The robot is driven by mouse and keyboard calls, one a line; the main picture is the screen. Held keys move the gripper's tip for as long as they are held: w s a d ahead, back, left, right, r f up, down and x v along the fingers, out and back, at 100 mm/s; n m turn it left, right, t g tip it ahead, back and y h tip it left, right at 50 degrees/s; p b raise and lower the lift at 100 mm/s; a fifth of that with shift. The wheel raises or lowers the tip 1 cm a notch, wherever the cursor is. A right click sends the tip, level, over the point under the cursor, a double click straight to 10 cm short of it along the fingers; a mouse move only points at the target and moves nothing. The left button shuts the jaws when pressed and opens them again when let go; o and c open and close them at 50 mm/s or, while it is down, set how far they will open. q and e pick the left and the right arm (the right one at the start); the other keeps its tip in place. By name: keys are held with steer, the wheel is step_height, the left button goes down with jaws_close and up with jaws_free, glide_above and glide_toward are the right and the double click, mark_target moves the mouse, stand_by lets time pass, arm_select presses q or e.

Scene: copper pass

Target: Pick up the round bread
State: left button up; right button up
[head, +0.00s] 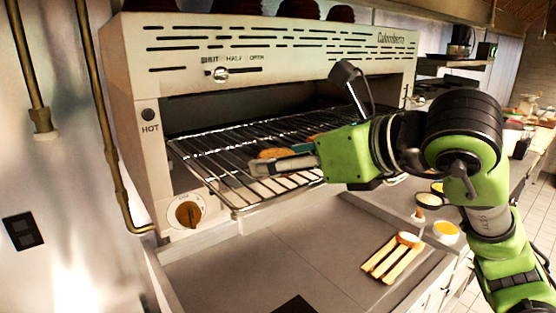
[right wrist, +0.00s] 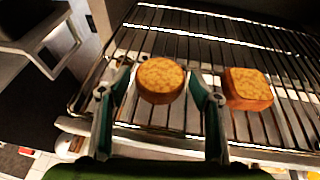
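The round bread (right wrist: 161,80) is a browned, thick disc on the wire rack (right wrist: 70,103) of the grill. In the head view it shows partly (head: 272,153), with my right gripper in front of it. My right gripper (right wrist: 158,76) is open, with one finger on each side of the round bread. In the right wrist view a narrow gap shows between the bread and each fingertip. The bread rests on the rack bars. My left gripper is in neither view.
A square bread (right wrist: 247,88) sits on the rack just right of the right finger. The grill's housing (head: 280,45) closes over the rack from above. A wooden slatted holder (head: 381,264) and small bowls (head: 445,230) stand on the counter at right. The counter in front is mostly clear.

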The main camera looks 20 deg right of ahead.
steer(key=c, duration=0.5)
steer(key=shift+r, duration=0.15)
